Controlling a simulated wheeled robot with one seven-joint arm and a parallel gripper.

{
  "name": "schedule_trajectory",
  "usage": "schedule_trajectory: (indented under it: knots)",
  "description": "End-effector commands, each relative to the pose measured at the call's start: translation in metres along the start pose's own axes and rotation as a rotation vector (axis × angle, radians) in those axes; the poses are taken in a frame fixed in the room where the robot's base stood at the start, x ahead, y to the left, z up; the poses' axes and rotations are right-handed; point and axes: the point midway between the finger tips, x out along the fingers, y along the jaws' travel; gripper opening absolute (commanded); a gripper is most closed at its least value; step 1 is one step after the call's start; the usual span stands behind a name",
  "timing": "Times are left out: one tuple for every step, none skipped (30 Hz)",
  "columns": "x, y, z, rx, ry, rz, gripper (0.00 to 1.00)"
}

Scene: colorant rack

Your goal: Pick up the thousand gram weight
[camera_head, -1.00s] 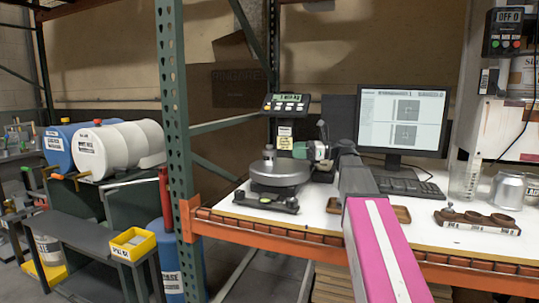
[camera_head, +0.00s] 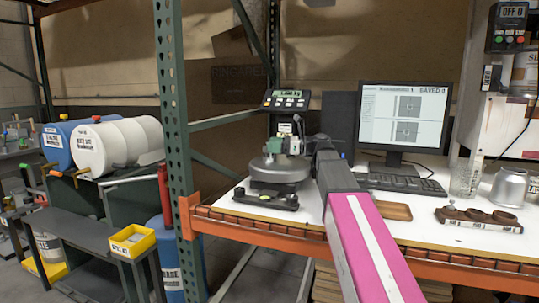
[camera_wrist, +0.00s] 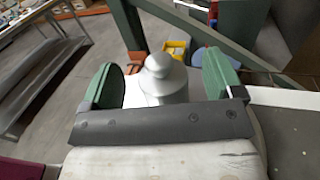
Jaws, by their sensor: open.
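The thousand gram weight (camera_wrist: 164,80) is a silver cylinder with a rounded knob on top. It shows in the wrist view between the two green finger pads of my gripper (camera_wrist: 163,82).
The scale's display (camera_head: 286,100) stands behind the pan. A monitor (camera_head: 404,115), keyboard (camera_head: 402,184), small wooden tray (camera_head: 396,211) and wooden holder with round recesses (camera_head: 480,220) are to the right. A green rack post (camera_head: 172,120) rises to the left.

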Motion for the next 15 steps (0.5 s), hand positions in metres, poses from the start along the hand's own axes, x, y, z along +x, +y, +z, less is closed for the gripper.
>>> schedule_trajectory:
  knots:
    - [0.0086, 0.0, -0.0002, 0.0, 0.001, 0.003, 0.86]
    - [0.0119, -0.0001, -0.0003, 0.0, 0.001, 0.002, 0.86]
    - [0.0151, -0.0003, -0.0003, 0.0, 0.001, 0.001, 0.86]
    - [0.0166, -0.0003, -0.0003, 0.0, 0.001, 0.0, 0.86]
    - [0.0176, -0.0003, -0.0004, 0.0, 0.001, 0.0, 0.86]
    - [0.0181, -0.0003, -0.0004, 0.0, 0.001, 0.0, 0.86]
    - [0.018, -0.0003, -0.0004, 0.0, 0.001, -0.001, 0.86]
    - [0.0179, -0.0003, -0.0004, 0.0, 0.001, -0.001, 0.86]
    - [0.0177, -0.0003, -0.0004, 0.0, 0.001, -0.001, 0.86]
    - [0.0177, -0.0003, -0.0004, 0.0, 0.001, -0.001, 0.86]
    - [0.0177, -0.0003, -0.0004, 0.0, 0.001, 0.0, 0.86]
    - [0.0177, -0.0003, -0.0004, 0.0, 0.001, 0.0, 0.73]
    - [0.0177, -0.0003, -0.0004, 0.0, 0.001, 0.0, 0.63]
    - [0.0176, -0.0003, -0.0004, 0.0, 0.001, 0.0, 0.53]
    - [0.0176, -0.0003, -0.0004, 0.0, 0.001, 0.0, 0.4]
